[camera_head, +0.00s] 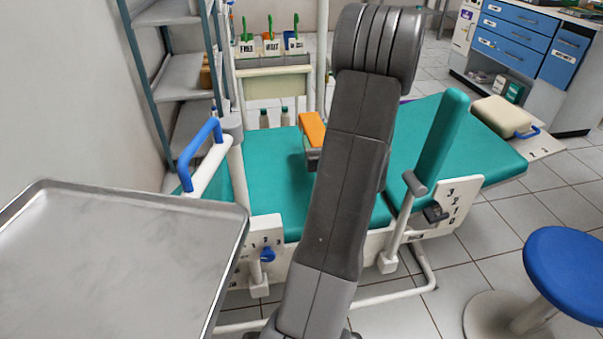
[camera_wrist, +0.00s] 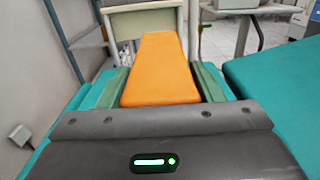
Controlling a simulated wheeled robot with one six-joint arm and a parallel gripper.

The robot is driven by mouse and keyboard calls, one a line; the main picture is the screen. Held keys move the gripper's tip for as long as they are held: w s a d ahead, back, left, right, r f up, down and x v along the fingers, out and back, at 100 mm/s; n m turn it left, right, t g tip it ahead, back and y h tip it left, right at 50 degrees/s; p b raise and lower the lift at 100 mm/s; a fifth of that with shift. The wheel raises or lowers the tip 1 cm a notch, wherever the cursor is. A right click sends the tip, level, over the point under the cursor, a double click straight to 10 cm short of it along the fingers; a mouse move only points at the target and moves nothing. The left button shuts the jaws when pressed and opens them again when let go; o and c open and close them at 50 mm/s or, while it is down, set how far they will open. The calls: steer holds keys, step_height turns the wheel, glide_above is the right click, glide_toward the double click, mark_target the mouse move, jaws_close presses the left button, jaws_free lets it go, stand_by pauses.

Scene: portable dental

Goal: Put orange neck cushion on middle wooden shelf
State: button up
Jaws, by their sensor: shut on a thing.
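The orange neck cushion (camera_head: 312,129) shows just left of my arm in the head view, above the teal dental couch (camera_head: 275,180). In the wrist view the cushion (camera_wrist: 160,72) lies between the two green finger pads. My gripper (camera_wrist: 162,85) is shut on the cushion's near part. My arm hides most of the gripper in the head view. A shelf rack (camera_head: 150,80) with blue-green posts stands at the back left. Its middle shelf (camera_head: 182,77) looks grey, not clearly wooden. The rack's edge also shows in the wrist view (camera_wrist: 57,25).
A grey metal tray (camera_head: 110,265) fills the front left. A blue handle (camera_head: 200,145) stands up by the couch. A white cart (camera_head: 275,85) with labelled holders stands behind. A blue stool (camera_head: 570,270) is at right. Tiled floor is open between couch and stool.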

steer(key=shift+w+f, duration=0.1)
steer(key=shift+f, duration=0.35)
step_height(320, 180, down, 10)
steer(key=b, duration=0.4)
steer(key=shift+r, duration=0.2)
steer(key=shift+f, duration=0.15)
steer(key=o, duration=1)
steer(key=shift+o, duration=0.2)
